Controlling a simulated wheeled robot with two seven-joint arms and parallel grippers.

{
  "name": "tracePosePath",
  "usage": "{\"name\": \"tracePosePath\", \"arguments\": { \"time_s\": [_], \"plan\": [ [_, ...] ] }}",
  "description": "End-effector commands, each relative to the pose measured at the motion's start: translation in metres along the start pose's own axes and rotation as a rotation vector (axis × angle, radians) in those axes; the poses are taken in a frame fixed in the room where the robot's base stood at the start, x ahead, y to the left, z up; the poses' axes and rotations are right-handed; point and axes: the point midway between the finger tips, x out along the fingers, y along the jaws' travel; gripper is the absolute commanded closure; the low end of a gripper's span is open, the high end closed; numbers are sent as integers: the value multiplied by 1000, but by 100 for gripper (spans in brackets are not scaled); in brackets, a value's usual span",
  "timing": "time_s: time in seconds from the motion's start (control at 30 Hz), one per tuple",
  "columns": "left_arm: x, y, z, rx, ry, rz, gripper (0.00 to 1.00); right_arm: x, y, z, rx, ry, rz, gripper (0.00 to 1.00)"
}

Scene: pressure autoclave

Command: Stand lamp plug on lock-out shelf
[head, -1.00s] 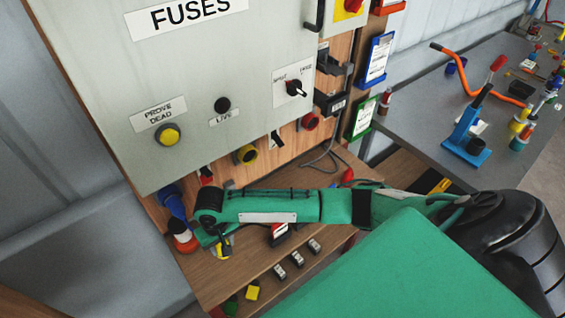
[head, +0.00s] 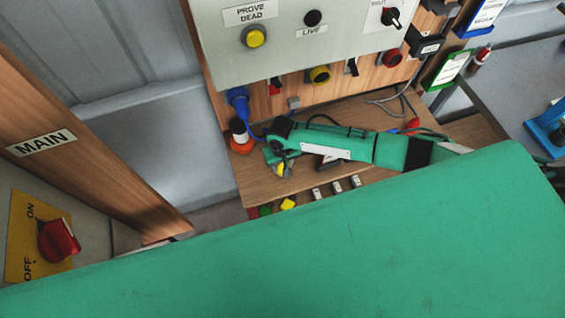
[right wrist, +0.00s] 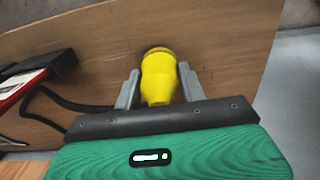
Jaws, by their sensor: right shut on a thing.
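My right gripper (head: 281,165) is over the left part of the wooden shelf (head: 256,185) below the grey panel. In the right wrist view my right gripper (right wrist: 159,90) has its two grey fingers on either side of a yellow plug (right wrist: 159,75), shut on it. Wood (right wrist: 100,60) lies behind the plug. In the head view only a small bit of the yellow plug (head: 284,171) shows below the gripper. I cannot tell whether it touches the shelf. My left gripper is not in view.
An orange, white and black object (head: 241,141) stands close left of my right gripper, below a blue plug (head: 238,101). Several small padlock-like pieces (head: 336,187) lie along the shelf's front. A red MAIN switch (head: 58,240) is at the lower left.

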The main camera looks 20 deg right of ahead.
Motion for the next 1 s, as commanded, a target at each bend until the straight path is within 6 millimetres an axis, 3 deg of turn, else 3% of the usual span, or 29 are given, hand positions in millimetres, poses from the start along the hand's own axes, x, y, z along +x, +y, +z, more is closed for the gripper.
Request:
{"name": "tracePosePath", "arguments": {
  "time_s": [0.47, 0.5, 0.57, 1.0],
  "plan": [
    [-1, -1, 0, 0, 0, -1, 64, 13, 0, 0, 0, 0, -1, 96],
    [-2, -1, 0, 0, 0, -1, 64, 12, 0, 0, 0, 0, 0, 51],
    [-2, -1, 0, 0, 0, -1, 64, 12, 0, 0, 0, 0, 0, 40],
    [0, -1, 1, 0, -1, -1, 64, 5, 0, 0, 0, 0, 0, 37]
  ]
}}
